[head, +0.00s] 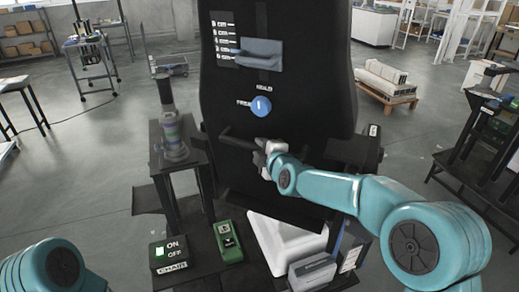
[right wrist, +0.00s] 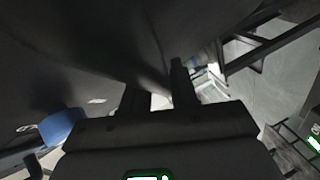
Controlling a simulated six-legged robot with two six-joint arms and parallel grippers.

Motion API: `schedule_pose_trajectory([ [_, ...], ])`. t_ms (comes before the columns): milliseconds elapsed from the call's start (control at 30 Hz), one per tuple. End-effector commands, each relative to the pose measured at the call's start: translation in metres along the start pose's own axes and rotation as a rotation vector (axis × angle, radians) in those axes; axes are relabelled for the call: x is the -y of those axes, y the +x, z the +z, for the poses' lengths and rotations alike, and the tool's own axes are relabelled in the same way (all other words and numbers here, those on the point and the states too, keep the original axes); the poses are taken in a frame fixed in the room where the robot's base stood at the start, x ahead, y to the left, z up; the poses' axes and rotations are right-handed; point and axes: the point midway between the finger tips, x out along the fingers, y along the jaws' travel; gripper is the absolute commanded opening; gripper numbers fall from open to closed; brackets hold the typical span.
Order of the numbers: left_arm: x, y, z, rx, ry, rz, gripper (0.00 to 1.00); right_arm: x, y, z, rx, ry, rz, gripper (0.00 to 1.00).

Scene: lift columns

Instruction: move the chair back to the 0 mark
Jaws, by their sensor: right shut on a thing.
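The chair (head: 225,95) is a tall black upright back facing me in the head view. On its upper left is a scale (head: 224,40) with several white marks, too small to read surely. A grey-blue plate (head: 262,53) has a pointer reaching left to the lower marks. A blue round knob (head: 262,106) sits below; it also shows in the right wrist view (right wrist: 62,127). My right gripper (head: 259,151) is shut on a black bar (head: 236,141) low on the chair back. In the right wrist view its fingers (right wrist: 157,90) are dark against the chair. My left gripper is out of view.
A box marked ON/OFF and CHAIR (head: 171,253) has a green light beside ON. A green device (head: 228,242) stands next to it. A ringed post (head: 171,125) stands on a black stand at left.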

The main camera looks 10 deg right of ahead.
Motion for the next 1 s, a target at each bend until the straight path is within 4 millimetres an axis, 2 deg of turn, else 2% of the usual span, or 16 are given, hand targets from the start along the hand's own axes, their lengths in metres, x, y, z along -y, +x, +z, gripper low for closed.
schedule_pose_trajectory([
  [33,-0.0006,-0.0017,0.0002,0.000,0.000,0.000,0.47,-0.0056,-0.0011,-0.0013,-0.001,-0.002,0.010,0.00],
  [500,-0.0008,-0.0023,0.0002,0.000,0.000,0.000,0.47,-0.0088,-0.0050,-0.0033,0.002,-0.001,0.021,0.00],
  [533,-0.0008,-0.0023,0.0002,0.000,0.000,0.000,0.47,-0.0088,-0.0051,-0.0033,0.002,-0.001,0.020,0.34],
  [567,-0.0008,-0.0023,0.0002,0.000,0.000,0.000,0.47,-0.0086,-0.0051,-0.0033,0.002,-0.001,0.020,0.44],
  [600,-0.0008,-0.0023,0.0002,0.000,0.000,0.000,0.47,-0.0082,-0.0050,-0.0033,0.002,-0.001,0.018,0.47],
  [1000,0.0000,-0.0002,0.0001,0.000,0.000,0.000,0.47,-0.0037,-0.0075,-0.0029,-0.001,-0.001,0.008,0.47],
])
